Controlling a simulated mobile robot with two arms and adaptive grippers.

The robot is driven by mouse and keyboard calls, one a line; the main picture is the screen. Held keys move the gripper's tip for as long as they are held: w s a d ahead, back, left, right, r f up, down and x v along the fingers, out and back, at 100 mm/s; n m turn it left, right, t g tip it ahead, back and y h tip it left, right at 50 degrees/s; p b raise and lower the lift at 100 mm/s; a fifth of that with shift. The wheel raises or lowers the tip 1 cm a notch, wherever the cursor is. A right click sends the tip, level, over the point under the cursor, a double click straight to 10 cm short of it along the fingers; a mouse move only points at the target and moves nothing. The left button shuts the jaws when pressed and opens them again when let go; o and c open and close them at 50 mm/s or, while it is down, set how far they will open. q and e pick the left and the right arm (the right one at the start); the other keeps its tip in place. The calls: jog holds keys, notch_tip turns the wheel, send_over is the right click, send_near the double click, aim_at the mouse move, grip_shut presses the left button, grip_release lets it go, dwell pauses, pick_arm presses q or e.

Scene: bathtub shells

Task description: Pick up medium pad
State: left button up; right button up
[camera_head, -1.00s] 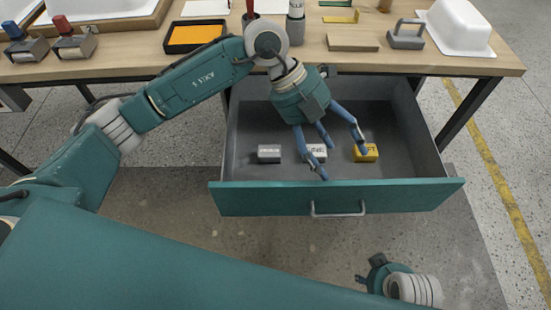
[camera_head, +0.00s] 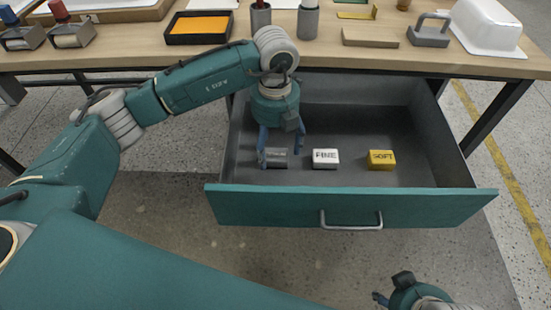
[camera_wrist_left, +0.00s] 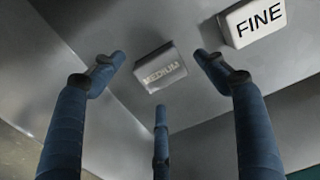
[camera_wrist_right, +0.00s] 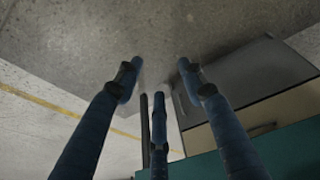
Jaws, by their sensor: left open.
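The medium pad (camera_head: 277,158) is a grey block lying on the floor of the open drawer, left of the other pads. In the left wrist view the medium pad (camera_wrist_left: 161,68) shows its "MEDIUM" label between my spread fingers. My left gripper (camera_head: 277,158) reaches down into the drawer over this pad, open and empty. It also shows in the left wrist view (camera_wrist_left: 160,85), with the pad beyond the fingertips. My right gripper (camera_wrist_right: 160,75) has its fingers apart with nothing between them; in the head view it is low at the right, outside the drawer.
The white "FINE" pad (camera_head: 325,158) lies close to the right of the medium pad. The yellow "SOFT" pad (camera_head: 381,160) is further right. The teal drawer front (camera_head: 270,205) and the table edge (camera_head: 400,67) bound the space. The drawer's right side is clear.

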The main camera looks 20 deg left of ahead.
aim_at(275, 154)
pick_arm(q)
notch_tip(275, 154, down, 3)
jog(key=shift+f+b, duration=0.15)
jog(key=shift+b, duration=0.15)
pick_arm(e)
jog(key=w, duration=0.1)
jog(key=w+a+r+t, duration=0.1)
jog(key=w, duration=0.1)
jog(key=w+t, duration=0.1)
jog(key=w, duration=0.1)
jog(key=shift+w+a+r+y, duration=0.15)
jog(key=shift+a+r+y, duration=0.05)
jog(key=shift+a+y, duration=0.1)
pick_arm(q)
jog(key=c, duration=1.4)
pick_arm(e)
jog(key=shift+d, duration=0.1)
